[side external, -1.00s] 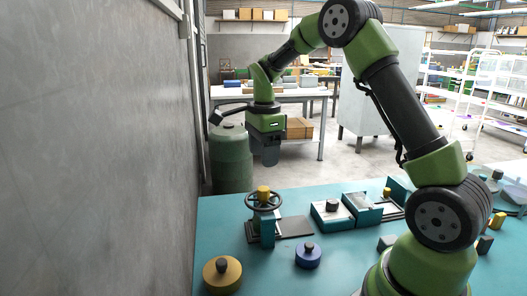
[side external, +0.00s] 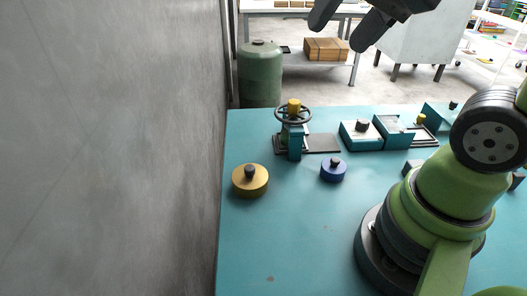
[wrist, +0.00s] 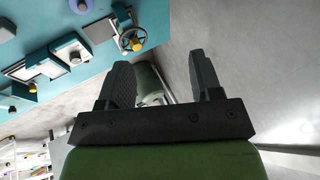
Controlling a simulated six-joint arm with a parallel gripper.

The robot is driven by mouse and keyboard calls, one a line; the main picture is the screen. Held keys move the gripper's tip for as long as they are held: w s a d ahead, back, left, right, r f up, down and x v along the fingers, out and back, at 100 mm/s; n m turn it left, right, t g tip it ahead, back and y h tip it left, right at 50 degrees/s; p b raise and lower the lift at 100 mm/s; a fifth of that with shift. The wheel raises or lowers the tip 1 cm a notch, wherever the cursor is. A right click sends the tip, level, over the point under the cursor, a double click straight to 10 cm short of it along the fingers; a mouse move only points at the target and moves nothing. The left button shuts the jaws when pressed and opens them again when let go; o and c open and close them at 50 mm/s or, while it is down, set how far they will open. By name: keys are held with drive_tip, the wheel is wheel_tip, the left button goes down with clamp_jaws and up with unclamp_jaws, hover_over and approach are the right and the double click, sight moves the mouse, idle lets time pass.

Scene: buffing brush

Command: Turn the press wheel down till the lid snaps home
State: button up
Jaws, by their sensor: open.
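The press wheel (side external: 306,117) is a dark spoked handwheel with a yellow knob (side external: 294,104) at its centre, on a teal press stand (side external: 295,146) near the table's far left corner. The wheel also shows in the wrist view (wrist: 143,40), at the top. I cannot make out a lid under the press. My gripper (side external: 347,22) is open and empty at the top of the side view, well away from the wheel. In the wrist view my gripper (wrist: 160,65) has its two dark fingers wide apart with nothing between them.
A yellow round knobbed part (side external: 250,182) and a blue one (side external: 333,171) stand in front of the press. Teal boxes (side external: 361,140) sit right of it. A grey wall (side external: 110,150) runs along the left. A green tank (side external: 260,78) stands behind. The teal table's (side external: 290,240) front left is clear.

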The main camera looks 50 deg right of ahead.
drive_tip(key=s+a+n+t, duration=0.2)
drive_tip(key=s+n, duration=0.2)
drive_tip(key=s, duration=0.1)
drive_tip(key=n+g+h, duration=0.1)
drive_tip(key=n+g, duration=0.1)
drive_tip(key=g, duration=0.6)
hover_over(294, 101)
wheel_tip(294, 101, down, 12)
drive_tip(key=shift+s+a+r, duration=0.1)
drive_tip(key=shift+r, duration=0.1)
drive_tip(key=shift+f, duration=0.3)
wheel_tip(294, 101, down, 10)
drive_tip(key=shift+r, duration=0.2)
drive_tip(key=shift+c, duration=0.4)
